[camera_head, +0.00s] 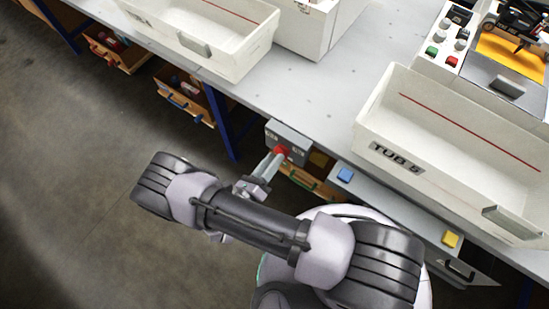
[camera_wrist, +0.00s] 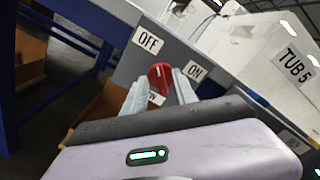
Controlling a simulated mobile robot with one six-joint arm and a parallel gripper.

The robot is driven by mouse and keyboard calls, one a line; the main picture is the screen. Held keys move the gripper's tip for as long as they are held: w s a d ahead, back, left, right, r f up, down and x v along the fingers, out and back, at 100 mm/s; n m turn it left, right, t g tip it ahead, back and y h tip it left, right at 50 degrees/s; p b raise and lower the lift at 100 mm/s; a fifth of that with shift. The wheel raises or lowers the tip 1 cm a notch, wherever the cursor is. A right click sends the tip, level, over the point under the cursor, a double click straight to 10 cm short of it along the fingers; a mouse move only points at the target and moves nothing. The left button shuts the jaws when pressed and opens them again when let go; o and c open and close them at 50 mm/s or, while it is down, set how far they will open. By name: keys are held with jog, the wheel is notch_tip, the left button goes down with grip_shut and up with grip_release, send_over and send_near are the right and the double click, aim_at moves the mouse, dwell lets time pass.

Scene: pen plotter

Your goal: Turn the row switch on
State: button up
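A third label below is partly hidden. My gripper (camera_wrist: 161,84) is open, with one finger on each side of the knob; I cannot tell whether they touch it. In the head view the grey switch box (camera_head: 289,138) is under the table, and my gripper (camera_head: 273,163) reaches up to the red knob (camera_head: 281,151).
A white tub labelled TUB 5 (camera_head: 383,150) stands on the table above and right of the switch. Another tub (camera_head: 235,62) stands at upper left. A grey shelf with a blue block (camera_head: 345,174) and a yellow block (camera_head: 450,239) is right of the switch. A blue table leg (camera_wrist: 93,78) is left.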

jog(key=shift+w+d, duration=0.4)
jog(key=shift+w, duration=0.05)
grip_shut()
jog(key=shift+m, duration=0.3)
jog(key=shift+s+d+m, duration=0.1)
jog(key=shift+m, duration=2.75)
jog(key=shift+s+d+m, duration=0.1)
jog(key=shift+d+m, duration=0.05)
jog(key=shift+m, duration=2.75)
jog(key=shift+s+d+m, duration=0.1)
jog(key=shift+m, duration=2.75)
